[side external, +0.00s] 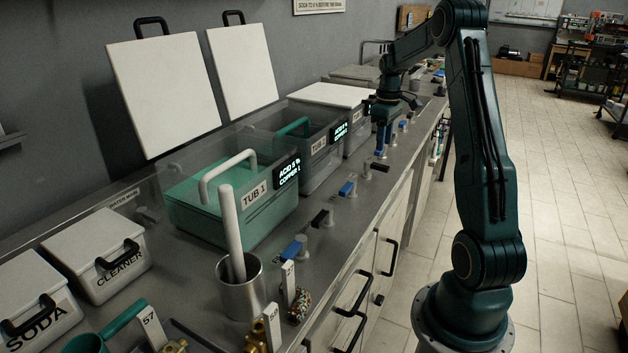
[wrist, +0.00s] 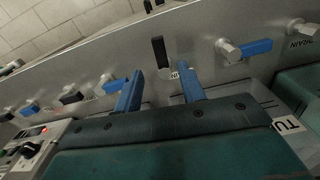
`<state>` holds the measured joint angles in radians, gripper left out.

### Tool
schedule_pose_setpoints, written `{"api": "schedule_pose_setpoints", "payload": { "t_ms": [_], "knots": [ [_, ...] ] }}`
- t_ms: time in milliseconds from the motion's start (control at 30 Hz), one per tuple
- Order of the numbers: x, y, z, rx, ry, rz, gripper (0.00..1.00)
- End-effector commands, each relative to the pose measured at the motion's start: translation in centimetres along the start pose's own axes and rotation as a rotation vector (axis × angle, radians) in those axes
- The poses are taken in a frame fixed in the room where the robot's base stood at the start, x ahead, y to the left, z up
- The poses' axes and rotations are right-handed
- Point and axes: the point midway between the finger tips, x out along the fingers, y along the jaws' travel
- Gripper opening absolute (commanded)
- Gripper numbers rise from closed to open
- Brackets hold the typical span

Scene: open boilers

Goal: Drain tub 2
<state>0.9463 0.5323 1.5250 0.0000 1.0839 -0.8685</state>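Tub 2 (side external: 318,172) is an open grey tub behind the green-filled tub 1 (side external: 233,208). Something green shows inside tub 2, but its liquid level is hard to see. A row of valves runs along the counter in front of the tubs. My gripper (side external: 381,150) points down over this row, right of tub 2. In the wrist view my gripper (wrist: 161,80) has its two blue fingers apart. A black-handled valve (wrist: 158,50) shows beyond and between the fingertips, with no clear contact. A blue-handled valve (wrist: 255,47) with a DRAIN label beside it is at right.
Other valves with blue (side external: 347,188) and black (side external: 320,218) handles stand close together along the counter. A metal cup (side external: 240,288) with a white rod and the cleaner box (side external: 97,258) stand in front. Two white lids (side external: 165,92) lean on the wall.

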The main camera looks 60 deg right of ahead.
Motion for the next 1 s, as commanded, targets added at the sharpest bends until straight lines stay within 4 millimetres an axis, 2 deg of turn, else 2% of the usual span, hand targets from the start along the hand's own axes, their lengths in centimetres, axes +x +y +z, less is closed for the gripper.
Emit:
{"api": "schedule_pose_setpoints", "payload": {
  "t_ms": [200,400,600,933,1000],
  "knots": [
    [3.5,-0.1,0.0,0.000,-0.002,-0.003,0.40],
    [5.9,0.0,0.0,0.000,-0.001,-0.002,0.40],
    [7.1,0.0,0.0,0.000,-0.001,-0.001,0.40],
    [7.2,0.0,0.0,0.000,0.000,-0.001,0.40],
    [7.2,0.0,0.0,0.000,0.000,0.000,0.26]
  ]
}}
